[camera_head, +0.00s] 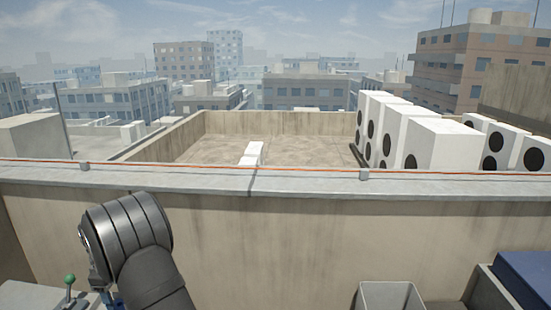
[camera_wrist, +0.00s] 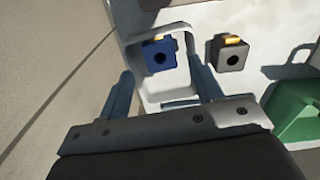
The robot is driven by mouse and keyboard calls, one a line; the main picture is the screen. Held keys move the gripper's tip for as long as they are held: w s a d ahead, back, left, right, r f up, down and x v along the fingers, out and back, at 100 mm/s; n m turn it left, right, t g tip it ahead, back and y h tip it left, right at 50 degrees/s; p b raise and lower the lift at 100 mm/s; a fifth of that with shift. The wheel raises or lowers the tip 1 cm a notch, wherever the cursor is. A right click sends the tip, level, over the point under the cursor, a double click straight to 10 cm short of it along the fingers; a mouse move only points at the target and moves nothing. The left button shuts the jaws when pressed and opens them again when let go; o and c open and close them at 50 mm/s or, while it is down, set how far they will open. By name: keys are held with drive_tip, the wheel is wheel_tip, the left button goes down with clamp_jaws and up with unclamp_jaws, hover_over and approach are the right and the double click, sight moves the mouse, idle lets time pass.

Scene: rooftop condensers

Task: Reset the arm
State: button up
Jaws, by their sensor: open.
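My gripper (camera_wrist: 160,72) is in the wrist view, its two fingers spread apart with nothing held between them. In the head view my dark arm (camera_head: 130,240) is bent low at the left, in front of the wall. The gripper itself cannot be made out there.
A dark grey block (camera_wrist: 231,57) sits right of the tray, and a green object (camera_wrist: 297,110) is at the right edge. In the head view stand a parapet wall (camera_head: 270,240), a green-knobbed lever (camera_head: 70,280), a pale bin (camera_head: 390,297) and a blue-topped box (camera_head: 525,275).

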wheel_tip(320, 180, down, 6)
drive_tip(key=shift+r, duration=0.2)
drive_tip(key=r, duration=0.4)
drive_tip(key=shift+w+d+r, duration=0.1)
drive_tip(key=shift+d+r, duration=0.1)
drive_tip(key=shift+r, duration=0.2)
drive_tip(key=w+d+r, duration=0.3)
drive_tip(key=d+r, duration=0.4)
drive_tip(key=d, duration=0.4)
drive_tip(key=s+d+r+m, duration=0.1)
drive_tip(key=s+d+r, duration=0.1)
drive_tip(key=s+d, duration=1)
drive_tip(key=s+a+f, duration=0.1)
drive_tip(key=a+f, duration=0.1)
drive_tip(key=a, duration=0.1)
drive_tip(key=s+a+f, duration=0.1)
drive_tip(key=a+f, duration=0.1)
drive_tip(key=a, duration=0.1)
drive_tip(key=s+a+f, duration=0.1)
drive_tip(key=s+a, duration=0.1)
drive_tip(key=a, duration=0.1)
drive_tip(key=shift+s+a+f, duration=0.1)
drive_tip(key=shift+a+f, duration=0.3)
drive_tip(key=shift+d+r, duration=0.1)
